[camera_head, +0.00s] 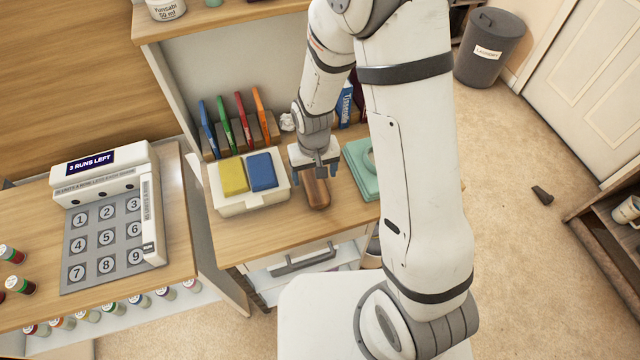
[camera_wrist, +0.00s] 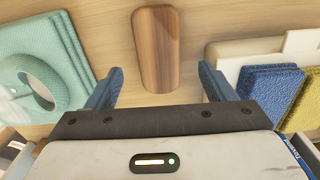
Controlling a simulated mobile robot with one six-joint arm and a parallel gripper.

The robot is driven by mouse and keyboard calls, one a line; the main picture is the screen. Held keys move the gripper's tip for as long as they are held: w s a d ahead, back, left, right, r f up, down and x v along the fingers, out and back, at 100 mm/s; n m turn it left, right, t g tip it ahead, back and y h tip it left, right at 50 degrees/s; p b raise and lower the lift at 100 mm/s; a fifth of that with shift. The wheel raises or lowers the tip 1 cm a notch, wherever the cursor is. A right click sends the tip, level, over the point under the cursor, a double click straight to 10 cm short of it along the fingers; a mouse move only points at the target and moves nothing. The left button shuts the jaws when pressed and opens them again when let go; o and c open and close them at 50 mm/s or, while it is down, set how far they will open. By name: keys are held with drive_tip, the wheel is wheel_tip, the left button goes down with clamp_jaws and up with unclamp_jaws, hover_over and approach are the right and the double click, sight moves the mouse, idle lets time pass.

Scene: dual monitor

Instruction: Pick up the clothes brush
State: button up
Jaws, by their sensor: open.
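The clothes brush appears to be the brown wooden block (camera_wrist: 157,48) in the wrist view, with rounded ends, lying on the light wood desk top. It also shows in the head view (camera_head: 317,194), partly hidden by my gripper. My gripper (camera_wrist: 160,85) is open, with its two blue-grey fingers on either side of the brush's line and a clear gap to each side. No contact with the brush shows. In the head view my gripper (camera_head: 317,172) is above the brush's far end. Its exact height over the desk is hard to tell.
A white tray (camera_head: 252,208) with yellow and blue sponges stands left of the brush. A teal folded item with a ring-shaped piece (camera_head: 361,170) lies close on the right. Several coloured upright items (camera_head: 240,122) stand behind. A keypad machine (camera_head: 108,222) is farther left.

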sight(316, 185)
drive_tip(key=shift+d+f+p, duration=0.15)
drive_tip(key=shift+f+p, duration=0.3)
drive_tip(key=shift+f, duration=2.75)
drive_tip(key=shift+c, duration=0.5)
drive_tip(key=c, duration=1)
drive_tip(key=shift+r, duration=0.1)
wheel_tip(316, 185, up, 10)
drive_tip(key=shift+f+b, duration=0.1)
drive_tip(key=shift+b, duration=0.25)
